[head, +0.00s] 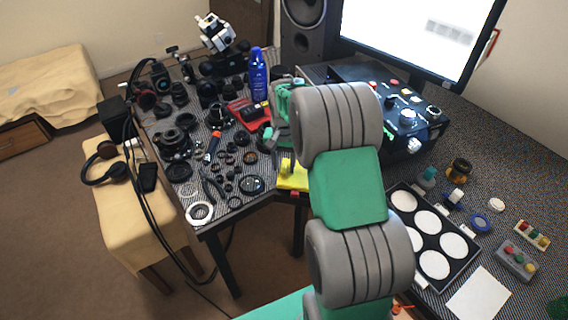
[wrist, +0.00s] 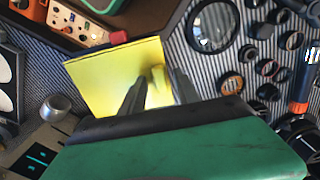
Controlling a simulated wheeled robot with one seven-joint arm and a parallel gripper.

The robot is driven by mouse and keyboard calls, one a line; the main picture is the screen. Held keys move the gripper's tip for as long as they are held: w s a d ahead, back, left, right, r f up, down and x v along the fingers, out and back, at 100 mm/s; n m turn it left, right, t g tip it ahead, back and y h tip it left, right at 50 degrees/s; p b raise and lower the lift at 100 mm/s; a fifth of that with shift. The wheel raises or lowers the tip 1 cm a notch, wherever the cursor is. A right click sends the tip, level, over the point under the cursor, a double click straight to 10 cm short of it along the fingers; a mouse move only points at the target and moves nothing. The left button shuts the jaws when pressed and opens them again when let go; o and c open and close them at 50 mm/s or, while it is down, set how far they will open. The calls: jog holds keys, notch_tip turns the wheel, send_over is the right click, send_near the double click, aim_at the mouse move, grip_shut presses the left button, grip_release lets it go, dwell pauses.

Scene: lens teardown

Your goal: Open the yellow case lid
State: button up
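The yellow case (head: 296,180) sits at the table's inner corner edge, partly hidden behind my arm in the head view. In the wrist view its flat yellow lid (wrist: 105,78) looks closed. A small red tab (wrist: 119,37) is on its edge. A short yellow knob (wrist: 159,76) stands up from the lid near one side. My gripper (wrist: 158,84) is over the lid with its two dark fingers apart, one on each side of the knob. I cannot tell whether either finger touches the knob.
Many lens parts and rings crowd the table beside the case, including a large lens ring (wrist: 213,27). A blue spray bottle (head: 258,76) and a red tray (head: 246,113) stand behind. A black tray with white discs (head: 425,222) lies to the right.

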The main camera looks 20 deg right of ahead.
grip_shut()
jog(key=shift+r, duration=0.1)
dwell(1.2)
